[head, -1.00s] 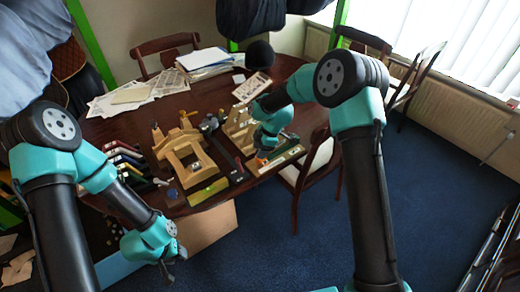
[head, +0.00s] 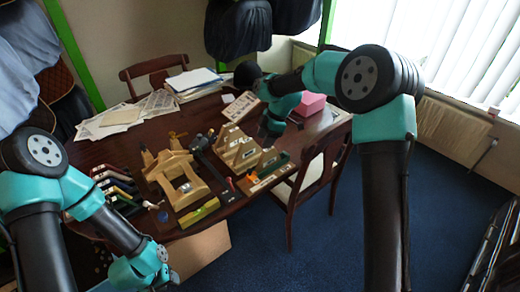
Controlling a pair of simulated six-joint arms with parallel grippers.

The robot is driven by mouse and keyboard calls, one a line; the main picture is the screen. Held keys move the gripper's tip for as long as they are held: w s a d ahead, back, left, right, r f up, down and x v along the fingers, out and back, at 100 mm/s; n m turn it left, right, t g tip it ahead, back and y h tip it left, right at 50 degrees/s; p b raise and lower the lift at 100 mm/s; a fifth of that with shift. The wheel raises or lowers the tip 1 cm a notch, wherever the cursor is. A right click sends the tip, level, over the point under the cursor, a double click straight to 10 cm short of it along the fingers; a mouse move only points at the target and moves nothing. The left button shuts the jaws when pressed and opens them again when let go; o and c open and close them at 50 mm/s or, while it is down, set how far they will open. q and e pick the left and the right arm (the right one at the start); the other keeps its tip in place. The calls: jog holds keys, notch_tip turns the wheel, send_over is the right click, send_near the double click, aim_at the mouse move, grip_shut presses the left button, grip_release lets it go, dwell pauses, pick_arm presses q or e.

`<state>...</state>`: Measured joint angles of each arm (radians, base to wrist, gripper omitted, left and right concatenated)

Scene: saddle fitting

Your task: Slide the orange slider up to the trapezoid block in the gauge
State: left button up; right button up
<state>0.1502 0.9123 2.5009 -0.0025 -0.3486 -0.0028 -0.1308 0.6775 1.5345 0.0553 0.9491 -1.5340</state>
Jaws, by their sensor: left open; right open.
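The gauge (head: 266,172), a low wooden piece with a green strip, lies near the table's right front edge. A small orange-red spot (head: 251,178) at its near left end may be the orange slider; it is too small to be sure. I cannot make out the trapezoid block. My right gripper (head: 267,142) is open above the far side of the gauge, its fingers small and partly hidden by the wrist. I cannot tell whether it touches anything. My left gripper (head: 172,277) is open and empty, low in front of the table, away from the gauge.
A wooden frame (head: 165,172) and a stepped wooden stand (head: 238,150) stand left of the gauge, with a dark bar (head: 212,165) between them. A yellow-green level (head: 199,213) lies in front. Papers (head: 150,108) and a pink box (head: 311,103) lie farther back. A chair (head: 312,185) stands at right.

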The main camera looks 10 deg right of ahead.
jog(key=shift+v, duration=1.2)
jog(key=shift+s+a+f, duration=0.1)
jog(key=shift+a+f, duration=0.05)
jog(key=shift+c, duration=1.3)
jog(key=s+a+f+h, duration=0.1)
jog(key=a+f+n+h, duration=0.1)
jog(key=a, duration=0.1)
jog(key=s+a+n+h, duration=0.1)
jog(key=a, duration=0.1)
jog(key=shift+s+a+f+h, duration=0.25)
jog(key=shift+s+f+h, duration=0.05)
jog(key=shift+f, duration=0.1)
jog(key=c, duration=0.6)
jog(key=s+a+n+h, duration=0.1)
jog(key=a, duration=0.2)
jog(key=s+a+f+n+t+h, duration=0.1)
jog(key=a, duration=0.2)
jog(key=s+a+n+t+h, duration=0.1)
jog(key=a+n, duration=0.1)
jog(key=a, duration=0.1)
jog(key=shift+s+a+f+h, duration=0.2)
jog(key=shift+a+f+h, duration=0.15)
jog(key=shift+f+h, duration=0.05)
grip_shut()
